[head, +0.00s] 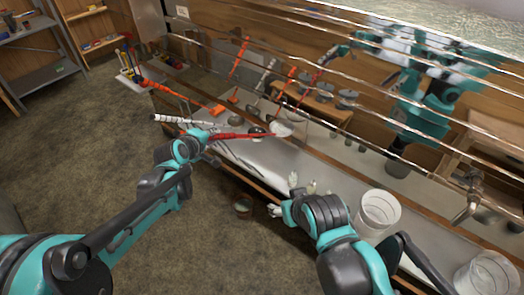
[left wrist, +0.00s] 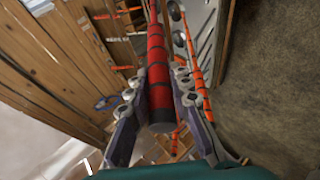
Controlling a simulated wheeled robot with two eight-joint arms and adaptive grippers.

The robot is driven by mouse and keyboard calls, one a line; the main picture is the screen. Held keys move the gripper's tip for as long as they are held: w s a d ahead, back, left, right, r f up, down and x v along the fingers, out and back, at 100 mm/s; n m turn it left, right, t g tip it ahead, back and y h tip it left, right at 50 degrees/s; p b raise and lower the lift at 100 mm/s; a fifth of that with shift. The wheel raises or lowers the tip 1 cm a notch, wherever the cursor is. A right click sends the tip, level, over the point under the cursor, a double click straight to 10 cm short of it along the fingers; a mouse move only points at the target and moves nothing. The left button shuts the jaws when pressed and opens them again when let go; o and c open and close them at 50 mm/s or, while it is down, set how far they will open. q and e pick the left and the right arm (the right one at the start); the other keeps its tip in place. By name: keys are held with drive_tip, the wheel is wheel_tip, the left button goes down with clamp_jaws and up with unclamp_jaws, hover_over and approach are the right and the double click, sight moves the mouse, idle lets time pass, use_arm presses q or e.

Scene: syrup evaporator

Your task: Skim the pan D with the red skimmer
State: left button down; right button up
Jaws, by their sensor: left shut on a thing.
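My left gripper (head: 208,137) is shut on the red skimmer (head: 243,136). Its red handle points right in the head view, over the pale ledge. In the left wrist view the handle (left wrist: 157,75), red with dark bands, lies between both fingers (left wrist: 157,95). No label for pan D is legible; the shiny metal evaporator wall (head: 330,135) runs along the ledge.
White buckets (head: 377,213) stand on the ledge at right. A white-and-black striped handle (head: 180,119) and an orange handle (head: 160,88) lie near my left gripper. The floor at left is clear. The shiny wall shows reflections.

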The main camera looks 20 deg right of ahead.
use_arm(q)
wheel_tip(320, 180, up, 9)
drive_tip(key=p, duration=0.5)
drive_tip(key=shift+f, duration=0.15)
drive_tip(key=s+a+p, duration=0.1)
drive_tip(key=s+a, duration=0.7)
drive_tip(key=a, duration=0.4)
drive_tip(key=s+a+p, duration=0.1)
drive_tip(key=s+a, duration=0.8)
drive_tip(key=a, duration=0.2)
drive_tip(key=shift+s+a, duration=0.15)
drive_tip(key=shift+a, duration=0.25)
wheel_tip(320, 180, up, 37)
drive_tip(key=t+h+p, duration=0.2)
drive_tip(key=p, duration=1.5)
drive_tip(key=shift+n, duration=0.4)
